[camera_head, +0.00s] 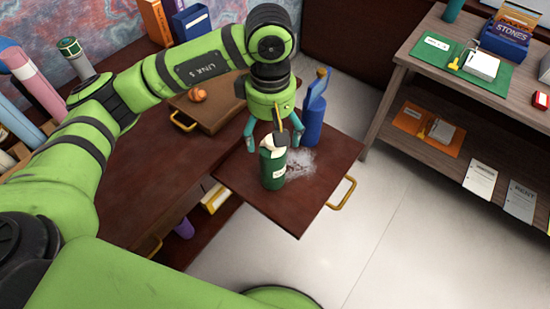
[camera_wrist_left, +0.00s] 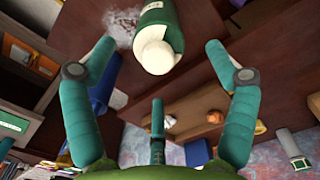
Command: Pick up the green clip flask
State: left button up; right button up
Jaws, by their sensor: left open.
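The green flask (camera_head: 272,169) has a cream top and a pale label. It stands upright on a dark wooden board with a brass handle (camera_head: 318,172). My left gripper (camera_head: 270,146) is open just above and behind the flask, its teal fingers apart. In the left wrist view the flask (camera_wrist_left: 161,38) lies ahead, beyond and between the spread fingers (camera_wrist_left: 163,65), with its cream cap toward the camera. Nothing is between the fingers. My right gripper is not in view.
A blue bottle (camera_head: 314,112) stands close behind the gripper on the same board. A white powdery patch (camera_head: 300,164) lies beside the flask. A second board with an orange object (camera_head: 197,95) lies to the left. A shelf (camera_head: 455,95) stands at the right.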

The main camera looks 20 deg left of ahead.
aim_at(273, 152)
pick_arm(q)
jog(key=shift+a+f, duration=0.1)
jog(key=shift+f, duration=0.2)
jog(key=f+p, duration=0.2)
jog(key=f, duration=0.1)
jog(key=f+p, duration=0.1)
jog(key=f, duration=0.1)
jog(key=shift+d+f, duration=0.25)
jog(key=shift+d, duration=0.05)
jog(key=shift+f, duration=0.35)
jog(key=shift+c, duration=0.4)
grip_shut()
